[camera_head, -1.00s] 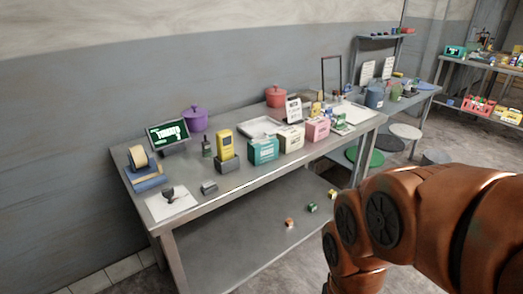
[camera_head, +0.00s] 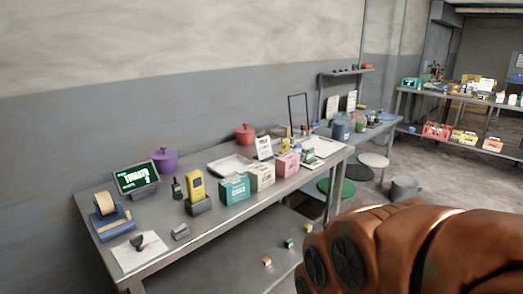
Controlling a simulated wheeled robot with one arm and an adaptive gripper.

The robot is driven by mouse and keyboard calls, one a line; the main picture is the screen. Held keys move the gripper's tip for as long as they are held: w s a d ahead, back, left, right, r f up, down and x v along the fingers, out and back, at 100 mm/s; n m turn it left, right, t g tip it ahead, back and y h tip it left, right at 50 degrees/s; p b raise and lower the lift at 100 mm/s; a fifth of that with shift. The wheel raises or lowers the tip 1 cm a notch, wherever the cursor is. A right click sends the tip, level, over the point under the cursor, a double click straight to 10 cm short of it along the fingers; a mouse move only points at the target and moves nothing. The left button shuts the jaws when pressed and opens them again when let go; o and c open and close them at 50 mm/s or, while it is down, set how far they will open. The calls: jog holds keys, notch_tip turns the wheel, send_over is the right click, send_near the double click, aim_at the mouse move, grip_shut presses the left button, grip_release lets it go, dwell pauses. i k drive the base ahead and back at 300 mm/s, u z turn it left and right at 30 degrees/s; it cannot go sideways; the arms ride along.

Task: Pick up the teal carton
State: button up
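The teal carton (camera_head: 234,189) stands upright on the metal table (camera_head: 213,217), near its front edge. It is between a yellow handheld device in a dark stand (camera_head: 198,194) on its left and a cream carton (camera_head: 261,177) on its right. My orange arm fills the lower right of the view, apart from the table. My gripper is outside the frame.
A pink carton (camera_head: 287,165), a white tray (camera_head: 230,165), a purple pot (camera_head: 164,159) and a red pot (camera_head: 245,134) share the table. Several small blocks lie on the lower shelf. Stools (camera_head: 373,161) and a grey bucket (camera_head: 405,188) stand right of the table.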

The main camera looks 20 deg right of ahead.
aim_at(234, 188)
jog(key=z, duration=1.35)
jog(key=i, duration=1.55)
jog(key=u, duration=3)
